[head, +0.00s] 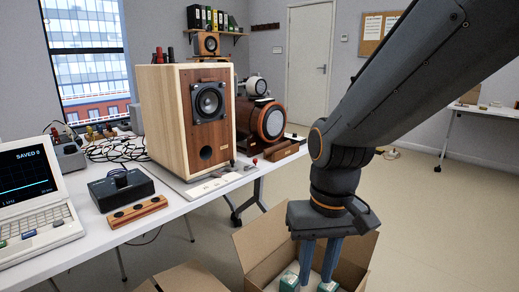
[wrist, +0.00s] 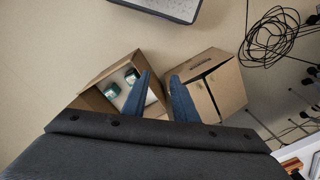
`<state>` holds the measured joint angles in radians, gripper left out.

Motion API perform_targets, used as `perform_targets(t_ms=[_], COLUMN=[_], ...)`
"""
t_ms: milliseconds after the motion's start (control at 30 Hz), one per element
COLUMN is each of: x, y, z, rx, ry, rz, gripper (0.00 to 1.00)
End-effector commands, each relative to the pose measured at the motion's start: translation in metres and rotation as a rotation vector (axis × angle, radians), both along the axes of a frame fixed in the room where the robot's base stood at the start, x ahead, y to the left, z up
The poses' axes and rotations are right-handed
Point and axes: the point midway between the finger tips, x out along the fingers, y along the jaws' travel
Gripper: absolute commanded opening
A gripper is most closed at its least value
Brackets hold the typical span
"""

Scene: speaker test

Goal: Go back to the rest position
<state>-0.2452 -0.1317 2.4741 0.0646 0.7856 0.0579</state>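My gripper (head: 316,272) points down over an open cardboard box at the lower right of the head view. Its two blue-grey fingers are apart. In the wrist view my gripper (wrist: 161,78) has nothing between its fingertips, and the floor shows between them. The open box (head: 250,243) holds two small teal-and-white items (head: 289,282). In the wrist view these items (wrist: 131,76) lie inside the open box (wrist: 97,101), beside the left finger. My arm reaches in from the upper right of the head view.
A white table (head: 95,249) carries a wooden speaker (head: 206,135), a laptop-like instrument (head: 30,185), a black control box (head: 121,188) and cables. A second cardboard box (wrist: 218,88) stands right of the open one, near loose black cables (wrist: 268,38). The floor (head: 430,215) at right is clear.

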Motion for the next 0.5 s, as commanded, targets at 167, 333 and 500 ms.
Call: perform_targets(t_ms=[167, 333, 500], x=[-0.027, -0.05, -0.051], y=[0.005, 0.007, 0.0], z=[0.01, 0.015, 0.027], rx=[0.006, 0.01, 0.004], ry=[-0.004, -0.006, 0.0], rz=[0.063, 0.115, 0.095], gripper=[0.26, 0.26, 0.26])
